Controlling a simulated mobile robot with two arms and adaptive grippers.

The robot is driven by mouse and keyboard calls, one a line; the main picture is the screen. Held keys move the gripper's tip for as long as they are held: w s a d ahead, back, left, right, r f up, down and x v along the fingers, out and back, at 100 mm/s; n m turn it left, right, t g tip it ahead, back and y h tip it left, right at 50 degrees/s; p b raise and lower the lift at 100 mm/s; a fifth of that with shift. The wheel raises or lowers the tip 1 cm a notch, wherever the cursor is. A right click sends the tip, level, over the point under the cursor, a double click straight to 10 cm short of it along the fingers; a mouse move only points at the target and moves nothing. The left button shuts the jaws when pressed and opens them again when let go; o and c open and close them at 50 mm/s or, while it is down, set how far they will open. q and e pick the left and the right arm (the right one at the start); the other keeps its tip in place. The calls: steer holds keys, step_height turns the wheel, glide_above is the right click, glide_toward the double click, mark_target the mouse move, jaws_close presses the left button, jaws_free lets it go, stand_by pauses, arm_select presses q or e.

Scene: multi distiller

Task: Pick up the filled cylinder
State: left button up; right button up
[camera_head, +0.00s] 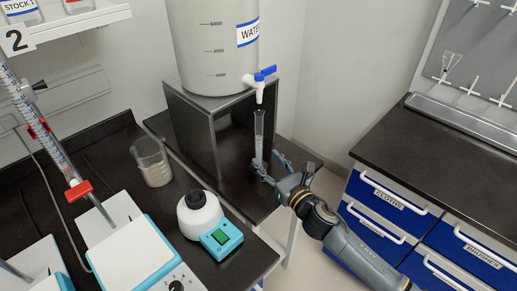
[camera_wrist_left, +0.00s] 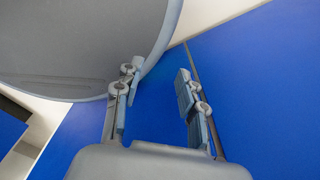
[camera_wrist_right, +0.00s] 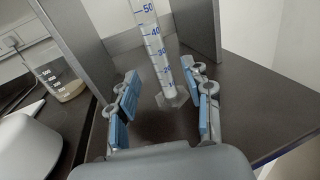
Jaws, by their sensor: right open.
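The graduated cylinder (camera_head: 259,137) stands upright on the dark bench, below the white tap (camera_head: 258,84) of the water tank. In the right wrist view the cylinder (camera_wrist_right: 161,50) has blue markings and a clear foot. How high the liquid stands is hard to tell. My right gripper (camera_head: 272,168) is open at the cylinder's lower part. In the right wrist view the cylinder stands beyond and between the open fingers (camera_wrist_right: 163,105), with no visible contact. My left gripper (camera_wrist_left: 155,95) is open and empty, in front of a blue surface, and out of the head view.
The large water tank (camera_head: 212,45) sits on a dark metal stand (camera_head: 188,125) behind the cylinder. A beaker (camera_head: 152,162), a white bottle (camera_head: 199,213) and a teal device (camera_head: 221,239) are on the bench to the left. Blue drawers (camera_head: 377,208) stand at the right.

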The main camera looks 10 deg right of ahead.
mark_target(261, 153)
steer(key=shift+w+a+r, duration=0.15)
steer(key=shift+w+r, duration=0.05)
steer(key=shift+w, duration=0.3)
steer(key=p+x, duration=0.1)
steer(key=x, duration=0.3)
steer(key=shift+w+a+f, duration=0.1)
steer(key=shift+w+f, duration=0.05)
steer(key=shift+w, duration=0.1)
steer(key=shift+s, duration=0.1)
jaws_close()
